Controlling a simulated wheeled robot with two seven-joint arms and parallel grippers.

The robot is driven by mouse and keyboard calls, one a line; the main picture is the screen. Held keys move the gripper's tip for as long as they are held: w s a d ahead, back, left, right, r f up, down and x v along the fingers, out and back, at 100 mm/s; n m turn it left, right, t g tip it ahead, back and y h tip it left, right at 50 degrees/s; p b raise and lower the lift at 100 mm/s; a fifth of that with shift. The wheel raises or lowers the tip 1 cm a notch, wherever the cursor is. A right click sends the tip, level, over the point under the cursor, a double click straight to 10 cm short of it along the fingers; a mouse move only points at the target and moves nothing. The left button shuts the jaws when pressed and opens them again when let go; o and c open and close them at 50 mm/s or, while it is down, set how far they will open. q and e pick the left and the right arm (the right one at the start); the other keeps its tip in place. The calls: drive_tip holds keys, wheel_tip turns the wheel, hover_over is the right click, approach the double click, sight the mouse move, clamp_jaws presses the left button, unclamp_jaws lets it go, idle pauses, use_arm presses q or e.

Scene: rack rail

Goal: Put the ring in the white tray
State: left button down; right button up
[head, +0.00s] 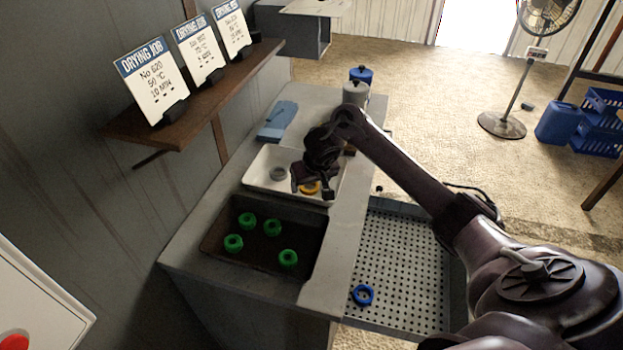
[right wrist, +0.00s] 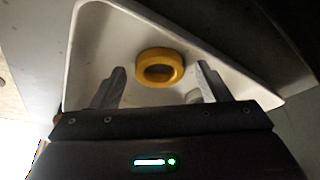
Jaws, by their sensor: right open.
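A yellow ring (head: 310,188) is in the white tray (head: 262,183), near its right end, partly hidden by my right gripper. My right gripper (head: 312,185) is over the tray with its fingers apart. In the right wrist view the yellow ring (right wrist: 160,68) shows between and beyond the two open fingertips (right wrist: 160,82), with gaps on both sides, inside the white tray (right wrist: 100,45). A grey ring (head: 278,173) lies in the tray to the left of the yellow one. My left gripper is not in view.
A dark tray (head: 222,248) with several green rings stands in front of the white tray. A blue ring (head: 363,294) lies on a perforated metal surface (head: 400,262) at the right. A blue folded item (head: 278,121) and lidded containers (head: 356,92) are behind. A wooden shelf (head: 215,95) with signs overhangs left.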

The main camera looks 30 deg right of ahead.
drive_tip(key=shift+r, duration=0.5)
drive_tip(key=p+v, duration=0.7)
drive_tip(key=v, duration=0.4)
drive_tip(key=shift+s, duration=0.2)
